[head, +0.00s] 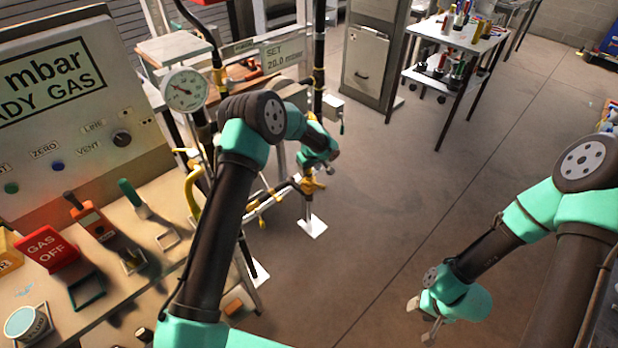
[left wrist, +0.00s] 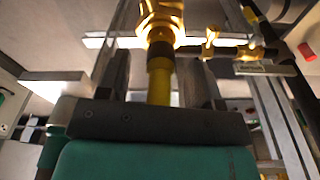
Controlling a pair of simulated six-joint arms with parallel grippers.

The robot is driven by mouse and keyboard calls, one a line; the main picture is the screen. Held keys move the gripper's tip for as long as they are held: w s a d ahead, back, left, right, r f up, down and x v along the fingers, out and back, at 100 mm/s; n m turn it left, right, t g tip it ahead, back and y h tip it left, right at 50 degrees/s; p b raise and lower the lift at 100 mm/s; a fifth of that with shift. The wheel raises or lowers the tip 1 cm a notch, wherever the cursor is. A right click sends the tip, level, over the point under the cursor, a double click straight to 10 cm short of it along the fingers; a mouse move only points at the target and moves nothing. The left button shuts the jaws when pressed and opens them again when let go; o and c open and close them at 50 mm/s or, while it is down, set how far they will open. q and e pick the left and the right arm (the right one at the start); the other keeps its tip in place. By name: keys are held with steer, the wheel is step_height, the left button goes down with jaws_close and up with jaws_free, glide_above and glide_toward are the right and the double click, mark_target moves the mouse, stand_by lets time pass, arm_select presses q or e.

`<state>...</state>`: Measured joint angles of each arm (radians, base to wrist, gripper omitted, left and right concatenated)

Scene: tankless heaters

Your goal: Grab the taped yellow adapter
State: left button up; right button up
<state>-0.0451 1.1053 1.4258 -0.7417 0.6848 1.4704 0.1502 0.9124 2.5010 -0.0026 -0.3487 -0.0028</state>
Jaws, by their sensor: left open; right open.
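In the left wrist view, a yellow adapter (left wrist: 159,88) with a dark band of tape (left wrist: 160,52) around it hangs from a shiny brass fitting (left wrist: 161,22). My left gripper (left wrist: 156,62) is open, with one dark finger on each side of the adapter and gaps visible between. In the head view, my left wrist is beside the pipe stand, near a brass fitting (head: 311,184); its fingers are mostly hidden there. My right gripper (head: 421,320) is open and empty over the bare floor, far from the stand.
A pressure gauge (head: 185,89) and a yellow hose (head: 193,190) stand left of my left arm. A bench (head: 150,285) with a red gas-off switch (head: 46,247) is at the left. A grey cabinet (head: 366,62) and a cart (head: 458,38) stand behind. The middle floor is clear.

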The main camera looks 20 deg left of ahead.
arm_select(q)
steer(key=shift+w+a+f, duration=0.1)
steer(key=shift+a+f, duration=0.05)
steer(key=shift+f, duration=1.3)
steer(key=c, duration=1)
steer(key=shift+c, duration=0.2)
steer(key=shift+r, duration=0.5)
step_height(320, 180, up, 3)
steer(key=shift+f, duration=0.15)
steer(key=s+d, duration=0.2)
steer(key=s, duration=0.5)
steer(key=s+d+r, duration=0.1)
steer(key=s+d, duration=0.1)
steer(key=s, duration=0.6)
steer(key=shift+s+d+r, duration=0.15)
steer(key=shift+s+d, duration=0.05)
steer(key=shift+d, duration=0.05)
